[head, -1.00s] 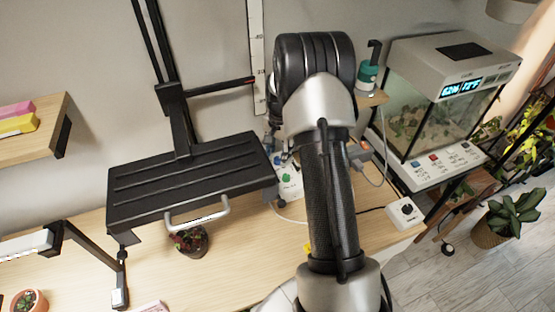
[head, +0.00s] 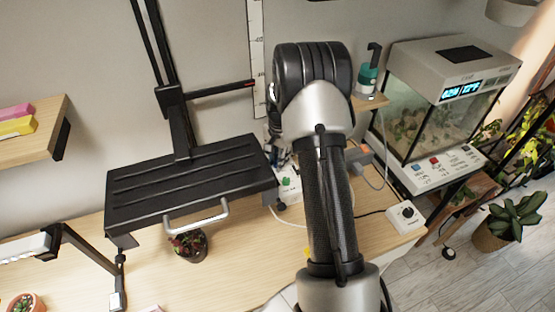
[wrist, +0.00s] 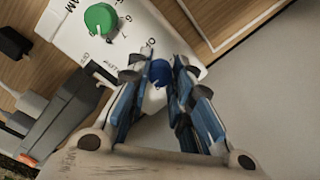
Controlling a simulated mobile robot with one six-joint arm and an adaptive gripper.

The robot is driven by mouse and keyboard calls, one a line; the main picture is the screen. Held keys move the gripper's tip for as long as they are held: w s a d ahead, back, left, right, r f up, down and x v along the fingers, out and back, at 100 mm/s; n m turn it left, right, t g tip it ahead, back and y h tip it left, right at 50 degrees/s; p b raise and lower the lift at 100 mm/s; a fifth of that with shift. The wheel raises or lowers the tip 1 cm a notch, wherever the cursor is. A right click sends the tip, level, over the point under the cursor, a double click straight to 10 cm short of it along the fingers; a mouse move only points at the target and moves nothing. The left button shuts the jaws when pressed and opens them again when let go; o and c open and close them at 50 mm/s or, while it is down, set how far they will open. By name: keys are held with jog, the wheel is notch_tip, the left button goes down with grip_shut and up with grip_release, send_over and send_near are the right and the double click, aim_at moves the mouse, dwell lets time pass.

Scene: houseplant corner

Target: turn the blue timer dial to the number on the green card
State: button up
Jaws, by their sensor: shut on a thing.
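The blue timer dial (wrist: 158,73) sits on a white timer box (wrist: 75,45) in the wrist view. My gripper (wrist: 157,69) has its two fingers on either side of the dial and is shut on it. The fingers cover part of the dial, and I cannot read its setting. A green dial (wrist: 100,18) with printed numbers beside it is on the same box. In the head view, the green dial (head: 286,182) and part of the box show left of my arm, which hides most of my gripper. I cannot make out a green card.
A black shelf (head: 190,185) with a light handle stands close left of my arm. A glass terrarium (head: 445,105) stands to the right. A white box with a black knob (head: 405,215) is near the table's right edge. A small potted plant (head: 188,245) sits below the shelf.

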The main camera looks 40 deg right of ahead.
grip_shut()
jog(key=shift+n, duration=0.3)
jog(key=n+p, duration=0.1)
jog(key=n, duration=0.2)
jog(key=shift+p, duration=0.35)
jog(key=shift+n+p, duration=0.55)
jog(key=shift+n, duration=2.05)
jog(key=o, duration=0.8)
grip_release()
